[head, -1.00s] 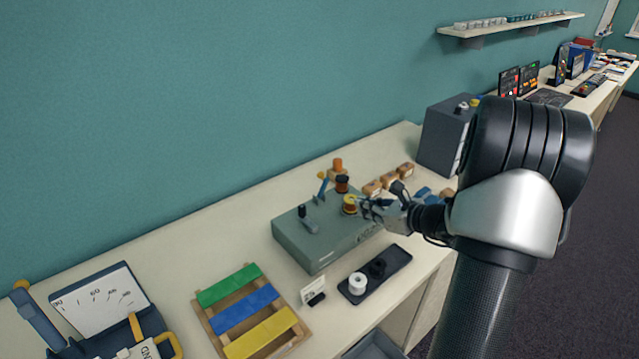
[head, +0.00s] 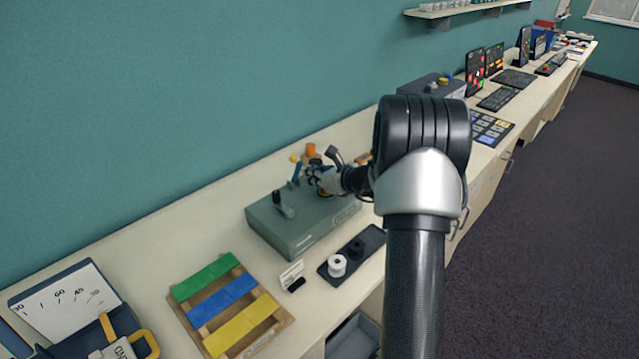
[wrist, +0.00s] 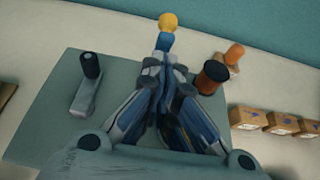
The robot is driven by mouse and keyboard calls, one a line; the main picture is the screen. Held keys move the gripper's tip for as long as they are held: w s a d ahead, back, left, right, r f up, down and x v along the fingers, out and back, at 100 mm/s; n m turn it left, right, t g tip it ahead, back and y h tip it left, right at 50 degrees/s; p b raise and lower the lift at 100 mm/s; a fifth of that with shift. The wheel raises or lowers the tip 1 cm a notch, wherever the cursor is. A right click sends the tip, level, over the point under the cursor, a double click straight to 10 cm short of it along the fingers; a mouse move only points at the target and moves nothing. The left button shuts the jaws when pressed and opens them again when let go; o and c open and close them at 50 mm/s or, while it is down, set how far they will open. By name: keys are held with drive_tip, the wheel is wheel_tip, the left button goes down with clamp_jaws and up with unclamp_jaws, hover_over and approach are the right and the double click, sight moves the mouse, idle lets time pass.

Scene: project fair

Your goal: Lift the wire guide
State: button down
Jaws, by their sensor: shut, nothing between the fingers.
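The wire guide appears to be the blue lever with a yellow knob (head: 296,168) on the grey winder box (head: 290,238). It also shows in the wrist view (wrist: 164,39), standing just beyond my fingertips. My gripper (head: 313,177) is over the box, close beside the lever. In the wrist view my gripper (wrist: 166,78) has its fingertips together and empty, near the lever's lower part. The fingers hide the lever's base, so I cannot tell whether they touch it.
A black-handled crank (wrist: 88,82) is left of the fingers. A dark copper spool (wrist: 212,77) stands close at right, with an orange spool (wrist: 234,56) behind. Small boxes (wrist: 282,122) lie farther right. A black tray (head: 327,267) holds a white and a black spool.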

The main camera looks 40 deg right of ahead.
drive_tip(key=shift+w+r, duration=0.15)
idle(0.3)
drive_tip(key=shift+w+r+p, duration=0.15)
drive_tip(key=shift+r+p, duration=0.1)
drive_tip(key=shift+p, duration=0.6)
drive_tip(key=shift+a+g, duration=0.1)
drive_tip(key=shift+g, duration=0.3)
drive_tip(key=shift+w+p, duration=0.1)
drive_tip(key=shift+p, duration=0.55)
